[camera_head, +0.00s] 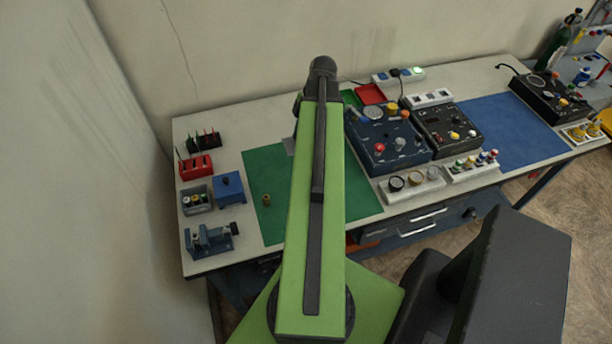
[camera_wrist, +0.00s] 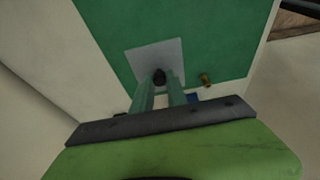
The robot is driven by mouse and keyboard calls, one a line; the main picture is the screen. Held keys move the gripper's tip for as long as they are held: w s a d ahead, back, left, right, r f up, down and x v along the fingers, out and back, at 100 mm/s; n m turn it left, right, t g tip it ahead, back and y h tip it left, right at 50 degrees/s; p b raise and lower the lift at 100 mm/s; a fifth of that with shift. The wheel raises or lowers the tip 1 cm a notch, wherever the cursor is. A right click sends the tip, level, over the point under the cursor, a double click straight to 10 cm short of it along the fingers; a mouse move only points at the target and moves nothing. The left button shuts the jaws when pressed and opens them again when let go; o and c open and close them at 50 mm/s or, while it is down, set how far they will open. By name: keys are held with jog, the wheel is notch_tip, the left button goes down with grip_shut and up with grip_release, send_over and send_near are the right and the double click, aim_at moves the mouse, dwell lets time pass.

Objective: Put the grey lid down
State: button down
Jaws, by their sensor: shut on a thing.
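The grey lid (camera_wrist: 150,55) is a flat square plate with a dark knob (camera_wrist: 159,76) in the wrist view. My gripper (camera_wrist: 160,85) is shut on this knob, with one green finger on each side. In the head view a grey corner of the lid (camera_head: 289,146) shows left of my arm; my arm hides the rest and my gripper.
A small brass piece (camera_head: 267,200) stands on the mat. A blue box (camera_head: 229,188), a red rack (camera_head: 195,167) and a vise (camera_head: 211,240) are at the left. Dark control panels (camera_head: 385,150) stand right of the mat. The mat's front left is mostly clear.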

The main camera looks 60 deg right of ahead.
jog(key=w+a+f+b, duration=0.1)
jog(key=w+f+b, duration=0.1)
jog(key=w, duration=0.1)
jog(key=w+a+f+b, duration=0.2)
jog(key=w, duration=0.1)
jog(key=w+a+f+b, duration=0.1)
jog(key=w+f+b, duration=0.2)
jog(key=shift+w+a, duration=0.25)
jog(key=shift+a, duration=0.15)
jog(key=shift+w+a+f, duration=0.15)
jog(key=shift+w+a, duration=0.1)
jog(key=shift+w, duration=0.2)
notch_tip(320, 180, down, 4)
jog(key=b, duration=0.4)
jog(key=shift+f, duration=0.15)
jog(key=shift+r, duration=0.25)
jog(key=shift+f, duration=0.25)
jog(key=c, duration=1.3)
grip_release()
jog(key=shift+r, duration=0.1)
